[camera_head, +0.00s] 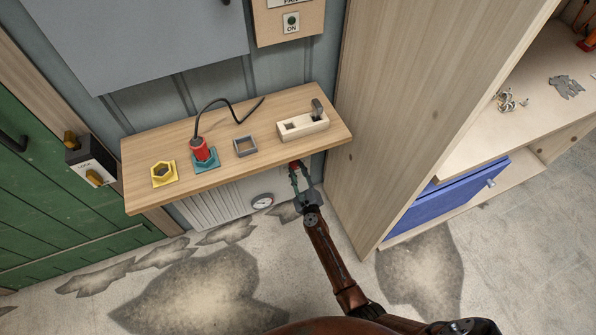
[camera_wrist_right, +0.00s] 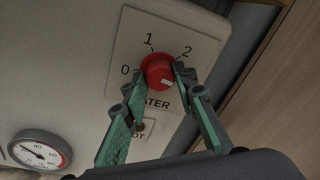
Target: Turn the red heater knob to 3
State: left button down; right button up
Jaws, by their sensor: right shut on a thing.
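The red heater knob (camera_wrist_right: 157,71) sits on a pale panel (camera_wrist_right: 125,50) marked 0, 1 and 2, with heater lettering partly covered below it. I see no 3; the right finger covers part of the panel beside the knob. A small white mark shows at the lower right of the knob's face. My right gripper (camera_wrist_right: 158,76) has its green fingers on both sides of the knob and is shut on it. In the head view my right gripper (camera_head: 297,172) reaches under the shelf's front edge, at the knob. My left gripper is out of view.
The wooden shelf (camera_head: 225,174) overhangs the white heater (camera_head: 215,208). A round gauge (camera_head: 262,201) is on the heater, left of my gripper. A tall wooden cabinet side (camera_head: 400,110) stands close on the right. The floor in front is clear.

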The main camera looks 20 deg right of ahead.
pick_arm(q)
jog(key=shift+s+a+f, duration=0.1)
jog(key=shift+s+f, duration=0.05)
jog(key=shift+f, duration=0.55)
pick_arm(e)
jog(key=shift+f+m, duration=0.1)
jog(key=shift+m, duration=0.7)
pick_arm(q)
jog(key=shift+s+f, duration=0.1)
pick_arm(e)
jog(key=o, duration=1.2)
jog(key=shift+c, duration=0.2)
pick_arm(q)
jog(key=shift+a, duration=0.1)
